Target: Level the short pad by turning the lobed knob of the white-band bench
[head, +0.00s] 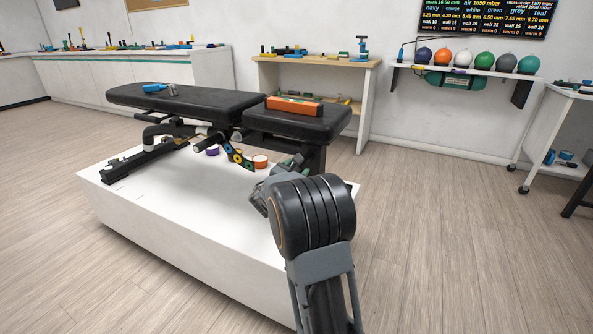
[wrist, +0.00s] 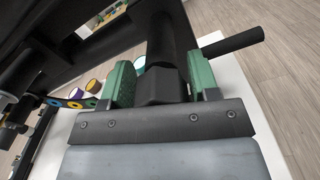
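A black bench stands on a white plinth, with a long pad (head: 185,100) at left and a short pad (head: 300,122) at right. An orange level (head: 294,105) lies on the short pad; its reading is too small to tell. My gripper (head: 284,168) is under the short pad's front right side. In the wrist view, its green fingers (wrist: 162,85) are apart, with a blunt black piece (wrist: 163,86) between them. A gap shows at its left; contact at right is unclear. I cannot tell whether this piece is the lobed knob. No white band is clearly readable.
Under the bench are a plate (head: 236,154) with coloured holes, a purple ring (head: 212,151) and an orange ring (head: 260,159). A blue-handled tool (head: 156,88) lies on the long pad. A black bar (wrist: 232,43) juts out beside the right finger. Floor at right is clear.

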